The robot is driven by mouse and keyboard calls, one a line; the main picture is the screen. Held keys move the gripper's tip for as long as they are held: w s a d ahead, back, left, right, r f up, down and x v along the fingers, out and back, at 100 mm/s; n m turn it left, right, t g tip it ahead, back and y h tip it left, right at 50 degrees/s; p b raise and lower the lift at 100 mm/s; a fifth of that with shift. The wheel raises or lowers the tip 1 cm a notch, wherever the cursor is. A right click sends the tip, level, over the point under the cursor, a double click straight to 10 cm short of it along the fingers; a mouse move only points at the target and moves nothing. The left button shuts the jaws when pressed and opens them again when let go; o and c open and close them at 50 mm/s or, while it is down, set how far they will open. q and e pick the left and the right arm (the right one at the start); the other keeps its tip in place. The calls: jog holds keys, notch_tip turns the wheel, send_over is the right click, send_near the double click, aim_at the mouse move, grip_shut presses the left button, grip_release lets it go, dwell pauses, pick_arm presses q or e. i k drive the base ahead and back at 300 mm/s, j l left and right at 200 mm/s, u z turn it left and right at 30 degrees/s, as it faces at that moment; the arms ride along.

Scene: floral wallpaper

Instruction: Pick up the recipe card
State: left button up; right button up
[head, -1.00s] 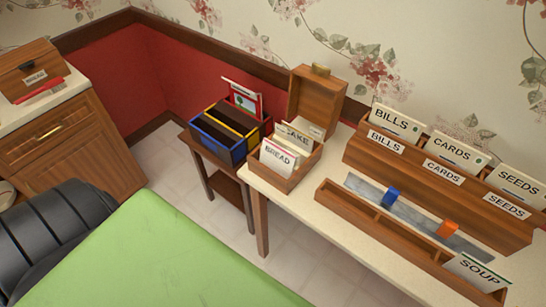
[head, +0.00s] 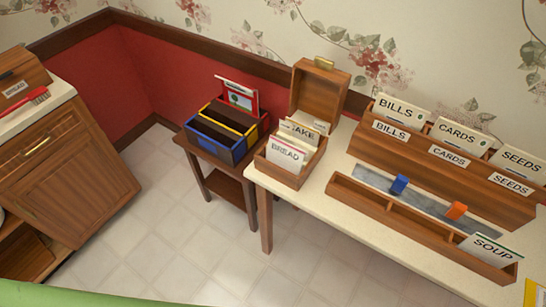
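An open wooden recipe box (head: 296,170) with its lid up stands at the left end of the cream-topped table. It holds upright cards, with a BREAD card (head: 287,154) in front and one reading "AKE", partly hidden, behind it. A SOUP card (head: 491,248) leans in the right end of a long wooden tray (head: 388,222). Which card is the recipe card I cannot tell. Neither of my grippers is in view.
A wooden rack (head: 452,173) holds BILLS, CARDS and SEEDS cards. A coloured divided bin (head: 222,131) stands on a side table. Floor (head: 170,245) is clear between cabinet (head: 65,170) and table.

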aim_at(497, 255)
jog(key=z, duration=1.9)
jog(key=k+j, duration=0.1)
jog(key=k, duration=0.2)
jog(key=k+j+z, duration=0.1)
jog(key=k, duration=0.2)
jog(key=u, duration=1.5)
